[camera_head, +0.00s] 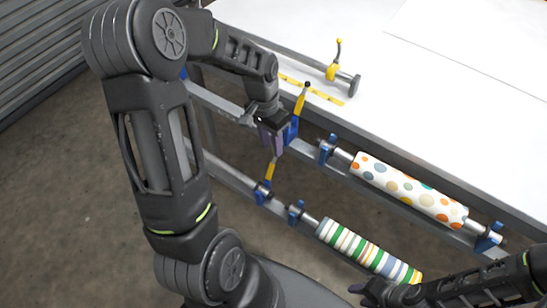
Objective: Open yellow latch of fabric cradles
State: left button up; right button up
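An upper yellow latch (300,98) with a dark knob stands raised at an upper blue cradle (291,131) on the table's side. A lower yellow latch (270,169) rises above a lower blue cradle (262,193). My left gripper (271,142) points down right beside the upper cradle, left of its latch. I cannot tell whether it touches either, or whether its fingers are apart. My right gripper (362,294) is at the bottom right, near the striped roll's lower end, and its finger opening is unclear.
A polka-dot fabric roll (410,190) and a striped fabric roll (365,250) rest in blue cradles along the rails. A yellow clamp with a lever (333,70) sits on a bar on the white table (450,105). Floor at left is clear.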

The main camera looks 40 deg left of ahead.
aim_at(274, 158)
pick_arm(q)
jog(key=f+b, duration=0.2)
jog(key=f, duration=0.1)
jog(key=f+b, duration=0.1)
jog(key=f, duration=0.1)
jog(key=shift+d+f, duration=0.2)
jog(key=shift+d, duration=0.15)
grip_shut()
dwell(1.1)
